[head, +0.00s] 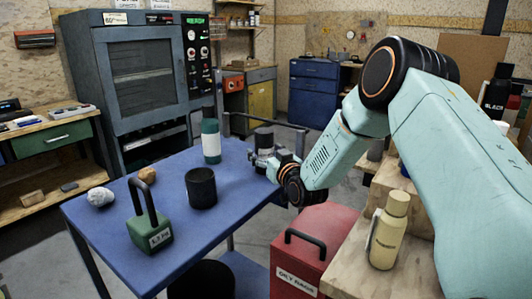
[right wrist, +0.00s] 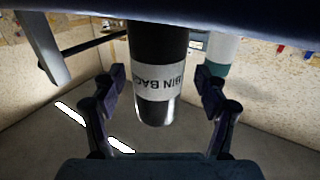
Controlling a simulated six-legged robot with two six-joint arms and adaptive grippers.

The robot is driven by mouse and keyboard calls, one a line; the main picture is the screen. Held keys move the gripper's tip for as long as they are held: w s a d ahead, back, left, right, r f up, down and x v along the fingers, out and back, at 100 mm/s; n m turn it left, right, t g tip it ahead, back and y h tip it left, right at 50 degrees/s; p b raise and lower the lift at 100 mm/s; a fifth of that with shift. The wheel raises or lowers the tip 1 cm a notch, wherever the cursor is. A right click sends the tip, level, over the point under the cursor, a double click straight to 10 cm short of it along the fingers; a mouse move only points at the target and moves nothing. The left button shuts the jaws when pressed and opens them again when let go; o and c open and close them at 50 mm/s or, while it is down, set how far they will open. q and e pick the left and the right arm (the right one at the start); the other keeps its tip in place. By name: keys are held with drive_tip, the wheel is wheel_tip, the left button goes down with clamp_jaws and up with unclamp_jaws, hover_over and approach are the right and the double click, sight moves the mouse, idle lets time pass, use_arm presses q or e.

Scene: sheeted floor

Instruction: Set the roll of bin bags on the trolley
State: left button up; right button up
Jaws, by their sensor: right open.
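The roll of bin bags (head: 264,138) is a dark upright cylinder with a white label, at the far right part of the blue trolley (head: 165,228) top. In the right wrist view, which is upside down, the roll (right wrist: 158,50) reads "BIN BAG" and its base meets the blue top (right wrist: 230,14). My right gripper (head: 268,162) is open at the roll. In the right wrist view its fingers (right wrist: 160,82) stand apart on both sides of the roll, with gaps showing. My left gripper is not in view.
The trolley top also holds a white-and-teal cylinder (head: 211,142), a black cup (head: 201,188), a green weight (head: 150,230), a whitish lump (head: 100,196) and a brown lump (head: 147,174). A red oily-rags bin (head: 310,250) and a wooden bench with a beige bottle (head: 389,232) stand at right.

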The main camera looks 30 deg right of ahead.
drive_tip(key=shift+w+d+f, duration=0.1)
drive_tip(key=shift+f, duration=0.05)
drive_tip(key=shift+s, duration=0.35)
drive_tip(key=shift+s+a+p, duration=0.2)
drive_tip(key=shift+s+p, duration=0.15)
drive_tip(key=shift+s, duration=0.8)
drive_tip(key=shift+s+a+p, duration=0.15)
drive_tip(key=shift+s+p, duration=0.15)
drive_tip(key=shift+s, duration=0.85)
drive_tip(key=shift+s+a+p, duration=0.2)
drive_tip(key=shift+s+p, duration=0.15)
drive_tip(key=shift+s, duration=0.8)
